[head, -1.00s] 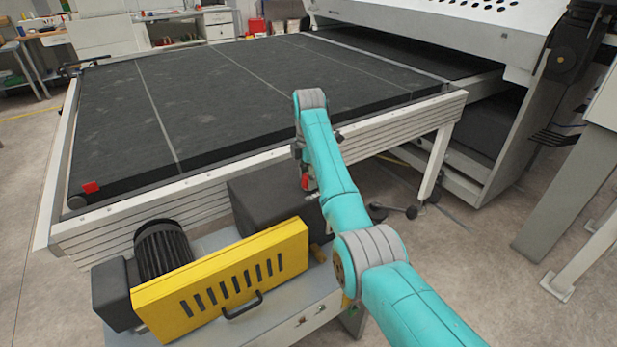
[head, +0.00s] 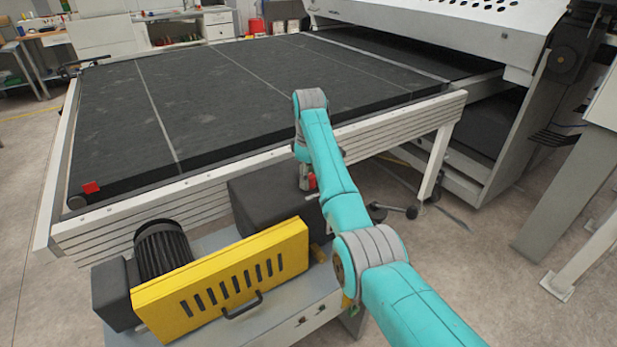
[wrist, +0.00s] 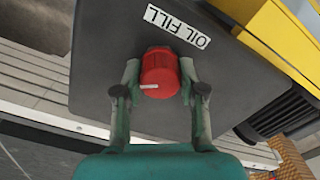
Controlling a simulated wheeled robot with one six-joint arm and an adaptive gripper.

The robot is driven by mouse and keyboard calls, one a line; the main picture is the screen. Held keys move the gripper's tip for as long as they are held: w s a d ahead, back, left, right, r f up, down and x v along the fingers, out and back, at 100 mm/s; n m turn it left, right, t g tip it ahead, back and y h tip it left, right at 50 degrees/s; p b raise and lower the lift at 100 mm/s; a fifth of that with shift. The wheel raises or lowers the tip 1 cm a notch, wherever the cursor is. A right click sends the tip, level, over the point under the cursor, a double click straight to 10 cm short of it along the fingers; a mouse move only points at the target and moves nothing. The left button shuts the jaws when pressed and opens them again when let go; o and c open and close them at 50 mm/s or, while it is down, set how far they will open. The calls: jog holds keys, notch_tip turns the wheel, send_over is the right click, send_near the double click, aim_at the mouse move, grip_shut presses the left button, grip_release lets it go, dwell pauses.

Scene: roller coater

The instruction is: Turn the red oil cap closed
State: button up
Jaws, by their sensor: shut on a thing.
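The red oil cap (wrist: 160,68) sits on top of a dark grey box (wrist: 108,62), below a white "OIL FILL" label (wrist: 178,25) in the wrist view. A short white mark on the cap lies near its lower left edge. My gripper (wrist: 159,76) is shut on the cap, with one finger on each side of it. In the head view the dark box (head: 262,205) stands behind the yellow guard, and my arm reaches down to its right end. There my wrist hides most of the contact, and I cannot make out the cap clearly.
A yellow slotted guard (head: 222,275) with a handle and a black ribbed motor (head: 163,248) stand left of my arm. The black conveyor bed (head: 230,100) with its metal side rail (head: 400,121) lies close behind the box. Open floor (head: 450,280) is on the right.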

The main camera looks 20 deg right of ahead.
jog(key=m, duration=0.5)
jog(key=shift+m, duration=0.3)
jog(key=m, duration=1.2)
jog(key=shift+m, duration=0.3)
jog(key=m, duration=0.5)
jog(key=shift+m, duration=0.4)
jog(key=o, duration=1.1)
jog(key=shift+o, duration=0.2)
